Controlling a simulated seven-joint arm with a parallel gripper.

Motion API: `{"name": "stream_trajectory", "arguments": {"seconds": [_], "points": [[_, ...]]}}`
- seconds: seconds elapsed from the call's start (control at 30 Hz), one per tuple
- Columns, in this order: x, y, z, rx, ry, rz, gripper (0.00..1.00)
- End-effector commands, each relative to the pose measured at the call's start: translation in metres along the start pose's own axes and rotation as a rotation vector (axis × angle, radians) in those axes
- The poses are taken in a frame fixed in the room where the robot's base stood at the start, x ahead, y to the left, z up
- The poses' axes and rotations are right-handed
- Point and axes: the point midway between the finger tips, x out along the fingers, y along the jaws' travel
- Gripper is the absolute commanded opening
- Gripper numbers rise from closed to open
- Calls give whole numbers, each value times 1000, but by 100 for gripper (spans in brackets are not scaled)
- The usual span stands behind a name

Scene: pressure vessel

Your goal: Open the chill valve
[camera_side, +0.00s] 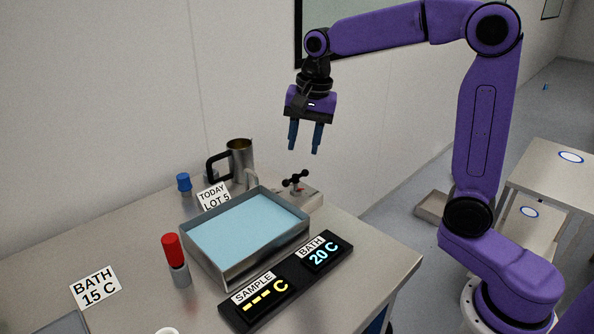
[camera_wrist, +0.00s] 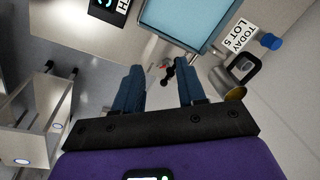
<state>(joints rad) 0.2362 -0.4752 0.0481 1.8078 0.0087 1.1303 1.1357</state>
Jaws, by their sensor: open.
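The chill valve (camera_side: 295,181) is a small black handle with round ends, on a pale block behind the right back corner of the water bath. It also shows in the wrist view (camera_wrist: 168,75), beyond and between my fingers. My gripper (camera_side: 304,150) hangs above the valve with its two blue fingers pointing down, open and empty. In the wrist view my gripper (camera_wrist: 160,85) shows both fingers apart. The bath (camera_side: 248,228) is a grey tray of light blue water. The display (camera_side: 288,279) reads BATH 20 C, with dashes for SAMPLE.
A steel mug (camera_side: 240,158) with a black handle stands left of the valve. A blue-capped item (camera_side: 184,183), a red-capped vial (camera_side: 175,258), a LOT 5 card (camera_side: 213,196) and a BATH 15 C card (camera_side: 95,287) are on the table. The wall rises behind.

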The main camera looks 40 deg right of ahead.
Motion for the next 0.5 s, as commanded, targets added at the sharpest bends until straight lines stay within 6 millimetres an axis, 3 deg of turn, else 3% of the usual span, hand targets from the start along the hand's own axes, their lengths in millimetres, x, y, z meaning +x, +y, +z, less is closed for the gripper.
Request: {"name": "stream_trajectory", "arguments": {"seconds": [0.3,0.5], "points": [[-14,-10,-69,495,43,-21,40],[-18,-7,-90,646,56,-29,40]]}}
